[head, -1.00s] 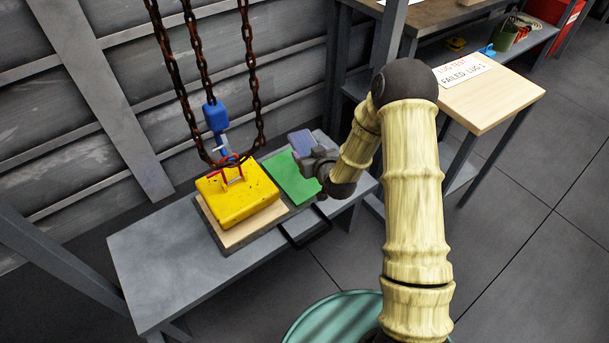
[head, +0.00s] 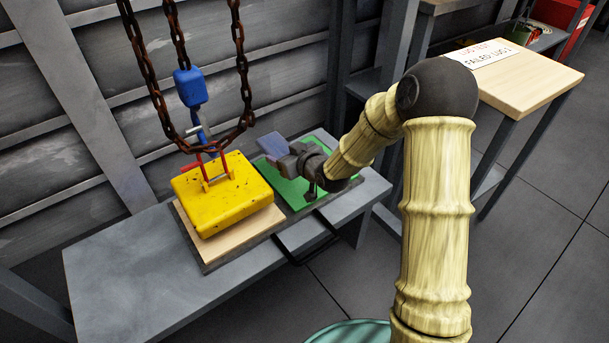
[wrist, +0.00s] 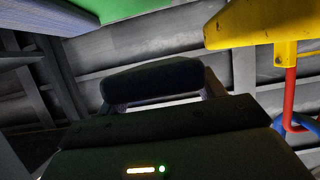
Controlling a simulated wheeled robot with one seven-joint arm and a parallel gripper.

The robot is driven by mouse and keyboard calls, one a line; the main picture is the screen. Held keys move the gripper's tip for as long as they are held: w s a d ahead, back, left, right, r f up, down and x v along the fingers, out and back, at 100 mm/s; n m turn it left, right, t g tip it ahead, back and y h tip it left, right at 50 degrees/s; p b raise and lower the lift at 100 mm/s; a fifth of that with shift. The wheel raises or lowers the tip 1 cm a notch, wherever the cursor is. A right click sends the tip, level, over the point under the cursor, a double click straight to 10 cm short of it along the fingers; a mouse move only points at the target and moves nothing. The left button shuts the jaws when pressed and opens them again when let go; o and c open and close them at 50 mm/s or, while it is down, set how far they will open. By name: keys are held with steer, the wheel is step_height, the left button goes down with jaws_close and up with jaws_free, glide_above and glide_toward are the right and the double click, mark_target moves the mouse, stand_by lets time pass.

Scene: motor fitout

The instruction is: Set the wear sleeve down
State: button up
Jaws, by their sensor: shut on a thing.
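My gripper (head: 284,155) is over the green pad (head: 318,188) on the grey bench, to the right of the yellow block. A blue-grey piece (head: 271,144), which I take for the wear sleeve, shows at its fingertips, and the jaws are shut on it. In the wrist view a dark rounded bar (wrist: 153,80) lies across the front of my gripper; I cannot tell if it is the sleeve. The green pad shows at the top of that view (wrist: 135,8). The head view does not settle whether the sleeve touches the pad.
The yellow block (head: 225,190) sits on a wooden board (head: 240,235), close left of my gripper. Rusty chains (head: 243,80) and a blue hook block (head: 189,88) hang above it. The bench's left part (head: 130,275) is clear. A wooden table (head: 530,85) with a sign stands at right.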

steer(key=shift+r, duration=0.1)
steer(key=b, duration=0.3)
glide_above(288, 185)
steer(key=shift+f, duration=2.55)
steer(key=shift+f+b, duration=1.2)
steer(key=shift+f, duration=1.3)
steer(key=shift+f, duration=0.15)
steer(key=o, duration=1)
